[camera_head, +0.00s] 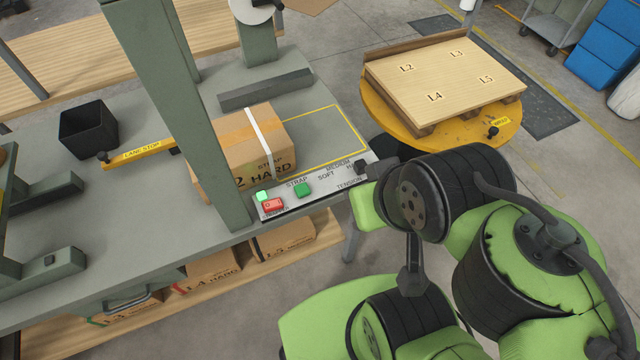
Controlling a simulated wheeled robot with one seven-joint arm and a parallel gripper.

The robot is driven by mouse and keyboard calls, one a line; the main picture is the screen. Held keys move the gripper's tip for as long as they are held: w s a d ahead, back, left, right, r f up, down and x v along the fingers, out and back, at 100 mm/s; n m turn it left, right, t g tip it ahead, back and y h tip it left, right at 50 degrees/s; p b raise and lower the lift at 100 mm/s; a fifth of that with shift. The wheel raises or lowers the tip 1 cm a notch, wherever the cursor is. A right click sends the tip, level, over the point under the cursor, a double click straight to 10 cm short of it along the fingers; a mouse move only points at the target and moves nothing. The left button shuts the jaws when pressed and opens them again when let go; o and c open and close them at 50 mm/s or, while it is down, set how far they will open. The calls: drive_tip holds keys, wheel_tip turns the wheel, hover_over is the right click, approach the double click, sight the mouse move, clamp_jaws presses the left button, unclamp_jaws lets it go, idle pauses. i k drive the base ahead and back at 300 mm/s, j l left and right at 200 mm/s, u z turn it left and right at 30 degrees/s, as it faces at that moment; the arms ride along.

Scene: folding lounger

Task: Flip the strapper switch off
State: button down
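The strapper's control panel (325,187) runs along the front edge of the grey bench. At its left end is a red switch (273,205) with small pale markings, too small to read. A bright green lamp (263,195) glows just above it. A green button (302,190) sits to the right, by the word STRAP. A black tension knob (361,166) is at the panel's right end. My green and black arm stands right of the panel. A dark grey part at its end, perhaps my gripper (382,169), is near the knob, well right of the red switch; its fingers cannot be made out.
A strapped cardboard box (250,150) lies on the bench behind the panel. A grey upright post (190,110) stands just left of the switch. A yellow lane stop bar (140,153) and black bin (88,130) are further left. A round yellow table (450,137) stands behind my arm.

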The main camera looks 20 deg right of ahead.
sight(275, 204)
drive_tip(key=i+j+u, duration=0.1)
drive_tip(key=u, duration=0.35)
drive_tip(key=i+j+u, duration=0.15)
drive_tip(key=u, duration=0.3)
drive_tip(key=i+j+u, duration=0.15)
drive_tip(key=u, duration=0.35)
